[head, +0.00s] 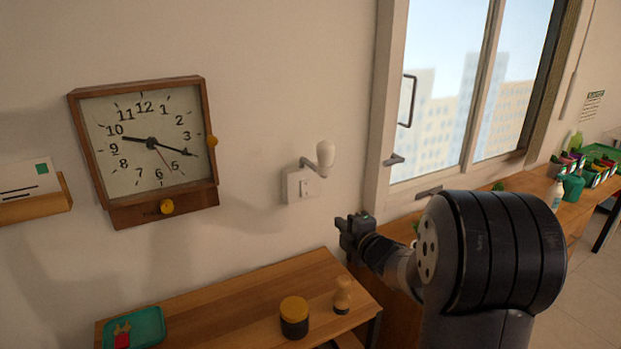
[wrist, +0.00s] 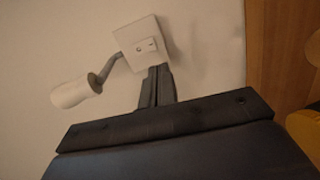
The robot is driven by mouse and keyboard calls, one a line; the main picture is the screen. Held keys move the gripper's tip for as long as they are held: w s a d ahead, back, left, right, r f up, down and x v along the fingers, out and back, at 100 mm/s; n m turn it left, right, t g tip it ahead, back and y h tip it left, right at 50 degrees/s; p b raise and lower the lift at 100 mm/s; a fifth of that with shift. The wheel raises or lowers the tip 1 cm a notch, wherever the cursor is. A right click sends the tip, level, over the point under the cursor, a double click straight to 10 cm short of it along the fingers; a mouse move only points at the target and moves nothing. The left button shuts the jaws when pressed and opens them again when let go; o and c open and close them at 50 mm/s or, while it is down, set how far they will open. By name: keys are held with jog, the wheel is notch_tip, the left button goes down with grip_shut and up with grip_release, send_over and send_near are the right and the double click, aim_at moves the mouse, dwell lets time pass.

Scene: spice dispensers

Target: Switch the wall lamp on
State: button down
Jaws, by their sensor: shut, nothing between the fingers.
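The wall lamp (head: 325,158) is a white bulb on a short grey arm. It sticks out from a white wall plate (head: 299,186) with a small rocker switch (head: 306,186). The bulb does not glow. In the wrist view the lamp's bulb (wrist: 74,92) is at the left, and the switch (wrist: 145,47) sits on the plate just beyond my fingertips. My gripper (head: 352,228) is below and right of the plate in the head view. Its fingers (wrist: 158,80) are shut and empty, pointing towards the plate. I cannot tell whether they touch it.
A clock (head: 150,150) hangs left of the lamp, with a letter holder (head: 35,205) farther left. The wooden table (head: 235,300) below holds a green tray (head: 148,326), a dark jar (head: 294,318) and a small dispenser (head: 342,295). A window frame (head: 382,120) stands to the right.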

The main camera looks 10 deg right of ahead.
jog(key=shift+w+a+r+n+y, duration=0.2)
jog(key=shift+w+r+n+y, duration=0.3)
jog(key=shift+w+r+n, duration=0.15)
jog(key=shift+w, duration=0.1)
jog(key=p, duration=0.4)
send_near(307, 195)
jog(key=x, duration=0.5)
jog(key=shift+w+a+r, duration=0.1)
jog(key=shift+w, duration=0.15)
jog(key=shift+w+a, duration=0.2)
jog(key=shift+w, duration=0.45)
jog(key=shift+f, duration=0.25)
